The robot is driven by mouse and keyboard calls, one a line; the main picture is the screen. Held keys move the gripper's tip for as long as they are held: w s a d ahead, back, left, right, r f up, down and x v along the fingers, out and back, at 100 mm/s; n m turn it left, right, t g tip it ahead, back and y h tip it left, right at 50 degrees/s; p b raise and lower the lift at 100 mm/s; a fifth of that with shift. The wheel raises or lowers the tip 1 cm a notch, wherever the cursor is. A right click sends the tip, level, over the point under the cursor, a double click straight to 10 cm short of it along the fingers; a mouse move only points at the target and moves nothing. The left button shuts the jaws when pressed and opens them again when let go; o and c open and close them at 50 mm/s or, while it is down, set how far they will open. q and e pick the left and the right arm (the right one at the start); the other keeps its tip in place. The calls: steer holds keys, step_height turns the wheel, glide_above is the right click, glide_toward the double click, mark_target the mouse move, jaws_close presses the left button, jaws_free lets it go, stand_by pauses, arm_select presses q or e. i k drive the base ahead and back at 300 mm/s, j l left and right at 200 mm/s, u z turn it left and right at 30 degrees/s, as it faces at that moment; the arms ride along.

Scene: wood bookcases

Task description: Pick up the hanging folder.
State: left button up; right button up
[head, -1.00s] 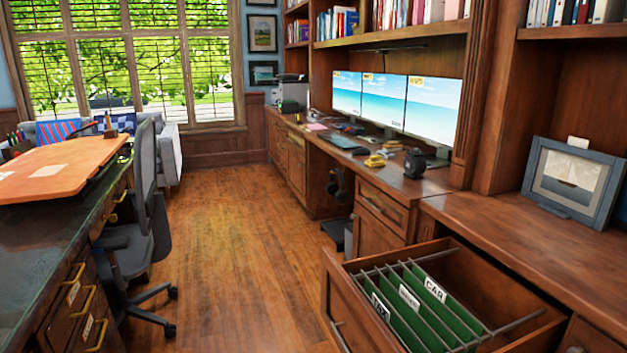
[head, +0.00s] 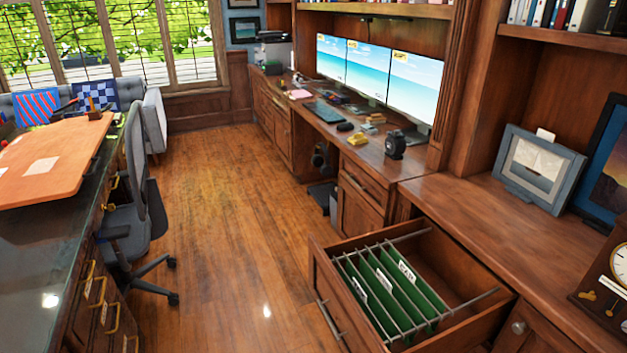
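Several green hanging folders (head: 397,287) with white label tabs hang on metal rails in an open wooden drawer (head: 322,282) at the lower right of the head view. The tab nearest the drawer's middle reads "CAR" (head: 407,271); the other tabs are too small to read surely. The folders stand upright side by side in the left part of the drawer. Neither of my grippers shows in the head view.
The wooden counter (head: 470,205) beside the drawer holds a framed picture (head: 541,170) and a clock (head: 609,275). The wood floor (head: 225,200) between is clear.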

mark_target(386, 328)
steer(key=i+j+z, duration=0.1)
steer(key=z, duration=0.8)
steer(key=i+j+z, duration=0.15)
steer(key=j+z, duration=0.4)
steer(key=j, duration=0.2)
steer(key=i+j+z, duration=0.1)
steer(key=j+z, duration=0.2)
steer(key=i+j+z, duration=0.1)
steer(key=j, duration=1.1)
